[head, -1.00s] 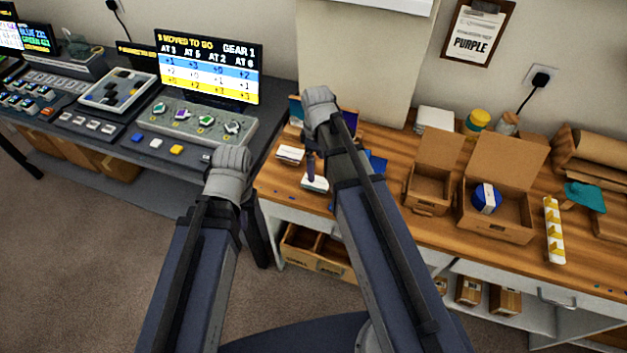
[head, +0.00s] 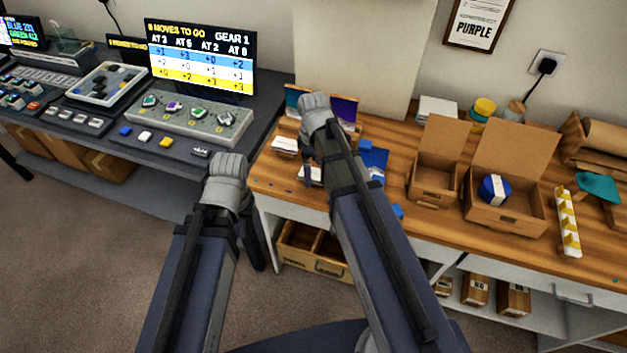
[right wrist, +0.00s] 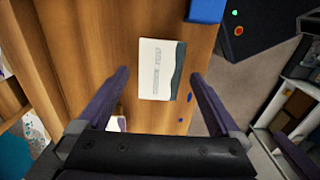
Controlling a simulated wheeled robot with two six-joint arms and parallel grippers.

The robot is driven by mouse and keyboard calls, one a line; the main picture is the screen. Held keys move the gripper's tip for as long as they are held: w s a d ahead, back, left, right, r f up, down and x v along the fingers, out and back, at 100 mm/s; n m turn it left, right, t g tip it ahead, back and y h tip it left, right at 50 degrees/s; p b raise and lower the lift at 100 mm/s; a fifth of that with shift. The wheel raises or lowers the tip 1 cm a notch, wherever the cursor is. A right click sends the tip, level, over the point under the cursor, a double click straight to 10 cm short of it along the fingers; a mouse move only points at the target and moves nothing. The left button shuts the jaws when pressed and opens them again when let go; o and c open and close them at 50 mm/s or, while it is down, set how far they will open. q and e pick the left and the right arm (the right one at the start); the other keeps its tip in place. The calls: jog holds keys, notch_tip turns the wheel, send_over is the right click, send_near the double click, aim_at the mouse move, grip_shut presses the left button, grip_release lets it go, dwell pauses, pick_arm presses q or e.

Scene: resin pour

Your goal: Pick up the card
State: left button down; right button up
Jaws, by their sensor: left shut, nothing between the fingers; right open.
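The card (right wrist: 160,68) is white with a dark teal wavy band along one side and small unreadable print. It lies flat on the wooden bench near its front edge. In the head view the card (head: 311,176) is partly hidden by my right gripper. My right gripper (right wrist: 160,76) is open, its two purple fingers apart on either side of the card in the picture. I cannot tell how far the fingertips are above the card. My left gripper (head: 228,166) is shut and empty, out in front of the grey console desk; its fingers are mostly hidden.
A white stack (head: 285,145) lies just left of my right gripper. A console (head: 190,120) with a screen is at the left.

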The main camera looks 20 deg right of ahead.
aim_at(314, 174)
jog(key=shift+c, duration=0.2)
jog(key=c, duration=0.9)
jog(key=shift+r, duration=0.1)
notch_tip(314, 174, up, 10)
jog(key=p, duration=1)
